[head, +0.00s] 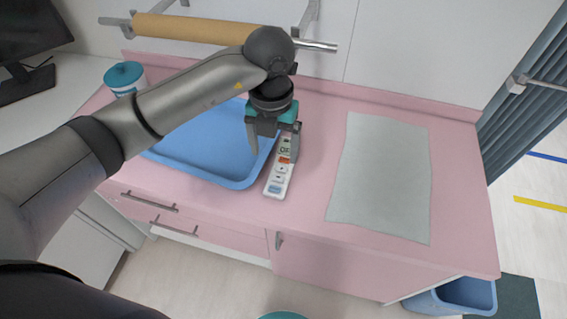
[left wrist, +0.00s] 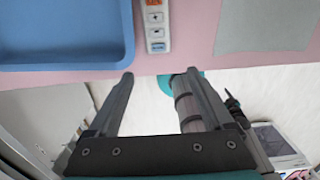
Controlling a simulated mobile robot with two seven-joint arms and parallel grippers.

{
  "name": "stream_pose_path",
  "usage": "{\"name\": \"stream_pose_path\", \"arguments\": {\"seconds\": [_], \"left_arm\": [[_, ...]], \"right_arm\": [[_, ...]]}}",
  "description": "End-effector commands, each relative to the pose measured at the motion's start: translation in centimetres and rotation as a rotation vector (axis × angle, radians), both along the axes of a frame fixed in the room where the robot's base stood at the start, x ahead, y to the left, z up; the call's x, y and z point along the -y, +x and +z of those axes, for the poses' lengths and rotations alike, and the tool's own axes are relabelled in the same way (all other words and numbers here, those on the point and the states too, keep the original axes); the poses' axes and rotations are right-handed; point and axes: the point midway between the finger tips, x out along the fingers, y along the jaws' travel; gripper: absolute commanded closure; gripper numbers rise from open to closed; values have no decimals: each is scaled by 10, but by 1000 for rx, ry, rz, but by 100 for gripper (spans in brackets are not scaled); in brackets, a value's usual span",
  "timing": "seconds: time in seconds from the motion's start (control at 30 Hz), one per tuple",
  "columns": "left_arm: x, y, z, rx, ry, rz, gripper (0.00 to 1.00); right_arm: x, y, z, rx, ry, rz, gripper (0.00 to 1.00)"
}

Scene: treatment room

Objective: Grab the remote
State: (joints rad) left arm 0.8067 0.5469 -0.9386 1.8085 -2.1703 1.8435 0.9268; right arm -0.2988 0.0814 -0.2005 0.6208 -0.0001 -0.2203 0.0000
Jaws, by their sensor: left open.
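The remote (head: 278,181) is a white handset with several buttons and an orange one. It lies on the pink counter beside the right edge of the blue tray. In the left wrist view the remote (left wrist: 155,30) shows at the top, partly cut off by the frame. My left gripper (head: 272,155) is open above the counter at the remote's upper part, one finger over the tray side and one near the remote. In the left wrist view my left gripper (left wrist: 158,85) shows its two fingers apart with nothing between them.
The blue tray (head: 237,184) stands left of the remote. A grey-white sheet (head: 382,178) lies to the right on the pink counter (head: 462,215). A teal-lidded tub (head: 124,76) stands at the back left. A paper roll (head: 195,28) hangs on the wall behind.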

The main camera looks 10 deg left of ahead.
Motion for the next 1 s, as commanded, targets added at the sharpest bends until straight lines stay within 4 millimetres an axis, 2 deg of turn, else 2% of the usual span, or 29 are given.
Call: {"name": "stream_pose_path", "arguments": {"seconds": [0.4,0.67,1.0], "left_arm": [[-1,-2,-81,-6,3,0,15],[-1,-1,-100,-5,3,-1,15],[-3,-2,-144,-4,1,-1,15]], "right_arm": [[0,-1,0,-1,0,0,50],[0,-1,0,-1,0,-1,50],[0,-1,0,-1,1,-1,50]]}}
